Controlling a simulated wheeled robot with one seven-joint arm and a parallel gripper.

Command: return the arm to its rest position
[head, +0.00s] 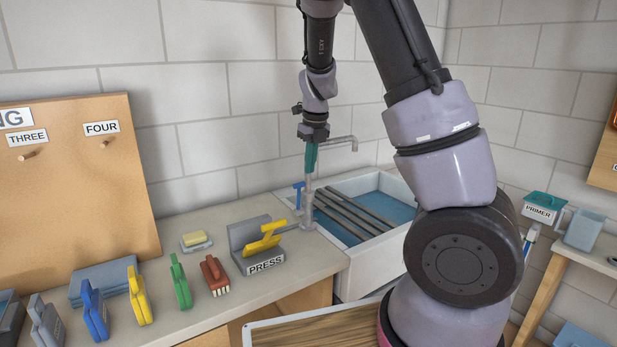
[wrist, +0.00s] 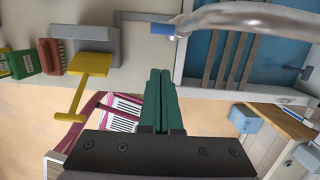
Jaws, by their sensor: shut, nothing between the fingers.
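My arm reaches down from the top of the head view. My gripper (head: 311,160) points downward near the tap (head: 308,205), above the counter at the left side of the sink (head: 400,258). Its green fingers also show in the wrist view (wrist: 160,85), closed against each other with nothing between them. In the wrist view the metal tap spout (wrist: 240,18) crosses the top of the picture, beyond the fingertips. I cannot tell the exact gap between fingers and tap in the head view.
The press (head: 263,243) with a yellow lever stands left of the sink. Several coloured clamp-like items, a red brush (head: 214,275) and a sponge (head: 194,241) line the counter. Slats (head: 350,216) lie across the sink. A pegboard (head: 70,190) leans at left; a PRIMER container (head: 540,207) is at right.

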